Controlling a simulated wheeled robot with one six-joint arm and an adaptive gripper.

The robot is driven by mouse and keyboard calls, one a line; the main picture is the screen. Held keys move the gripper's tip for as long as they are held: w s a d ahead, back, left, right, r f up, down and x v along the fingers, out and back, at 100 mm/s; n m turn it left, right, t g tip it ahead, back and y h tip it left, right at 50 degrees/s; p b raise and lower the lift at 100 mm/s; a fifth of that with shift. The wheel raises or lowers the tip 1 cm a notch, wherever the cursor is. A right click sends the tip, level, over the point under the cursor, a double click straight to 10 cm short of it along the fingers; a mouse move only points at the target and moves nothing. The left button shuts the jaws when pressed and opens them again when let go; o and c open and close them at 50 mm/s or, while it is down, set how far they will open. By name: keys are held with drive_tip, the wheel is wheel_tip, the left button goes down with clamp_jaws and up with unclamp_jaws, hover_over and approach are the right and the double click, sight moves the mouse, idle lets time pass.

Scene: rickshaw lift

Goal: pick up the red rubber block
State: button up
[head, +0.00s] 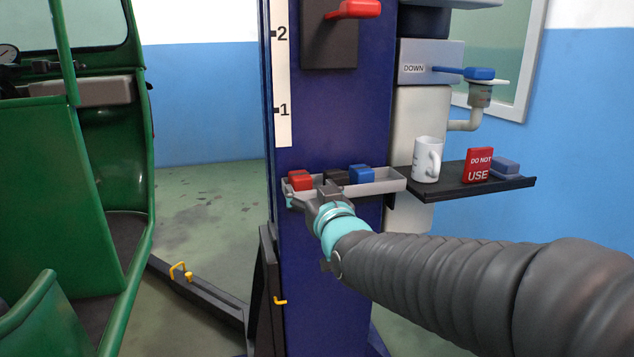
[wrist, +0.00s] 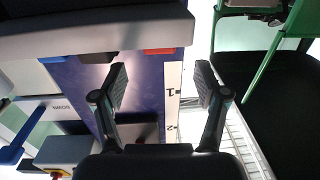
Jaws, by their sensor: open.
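The red rubber block (head: 300,180) sits at the left end of a grey tray (head: 385,186) fixed to the blue column. In the wrist view its red edge (wrist: 160,51) shows just past the tray rim (wrist: 100,36); the rest is hidden. A black block (head: 336,177) and a blue block (head: 361,173) sit to its right in the tray. My gripper (head: 318,196) is at the front of the tray, close to the red block. In the wrist view my gripper (wrist: 160,76) has its two fingers wide apart with nothing between them.
A dark shelf (head: 448,190) to the right holds a white mug (head: 427,160), a red "DO NOT USE" sign (head: 478,165) and a blue-grey block (head: 506,166). A red lever (head: 355,9) is above.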

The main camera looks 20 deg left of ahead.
sight(304, 180)
drive_tip(key=shift+p+x, duration=0.6)
drive_tip(key=shift+x, duration=3.65)
drive_tip(key=c, duration=1.3)
